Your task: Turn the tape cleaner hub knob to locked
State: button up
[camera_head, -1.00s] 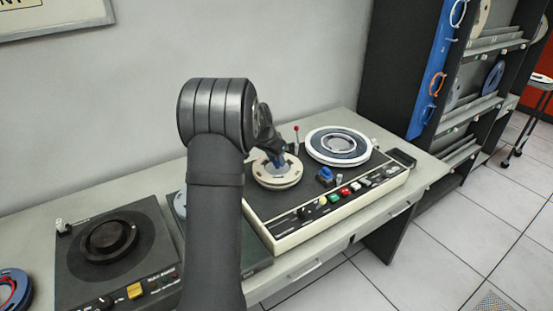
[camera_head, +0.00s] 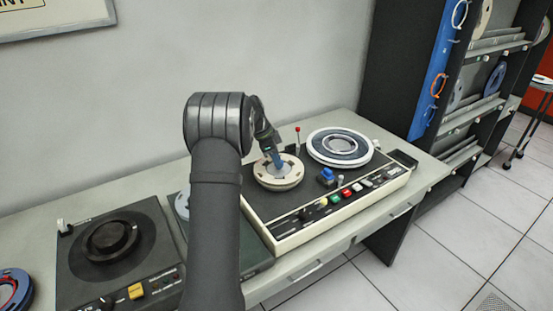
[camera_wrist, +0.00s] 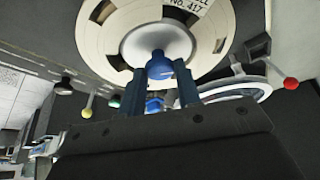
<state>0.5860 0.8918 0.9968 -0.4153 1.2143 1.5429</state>
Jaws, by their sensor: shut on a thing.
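The tape cleaner (camera_head: 262,217) is a dark-topped machine with a cream front on the bench. A cream reel (camera_head: 288,180) sits on its left hub. The blue hub knob (camera_wrist: 158,65) stands out from that centre. My gripper (camera_head: 277,161) is over the reel's middle in the head view, hiding most of the knob. In the wrist view, my gripper (camera_wrist: 161,76) has its two blue fingers on either side of the knob, shut on it. No lock marking is readable.
A second reel (camera_head: 340,133) sits on the right hub. A red-tipped lever (camera_head: 298,130) rises close behind my gripper. Another deck (camera_head: 75,262) is at left; shelves (camera_head: 470,100) at right.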

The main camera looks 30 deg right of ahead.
dwell(0.3)
jog(key=o, duration=1)
jog(key=shift+c, duration=0.2)
jog(key=shift+r, duration=0.1)
jog(key=v, duration=1.7)
jog(key=shift+w, duration=0.2)
jog(key=shift+d, duration=0.1)
jog(key=x, duration=1.7)
jog(key=shift+s, duration=0.15)
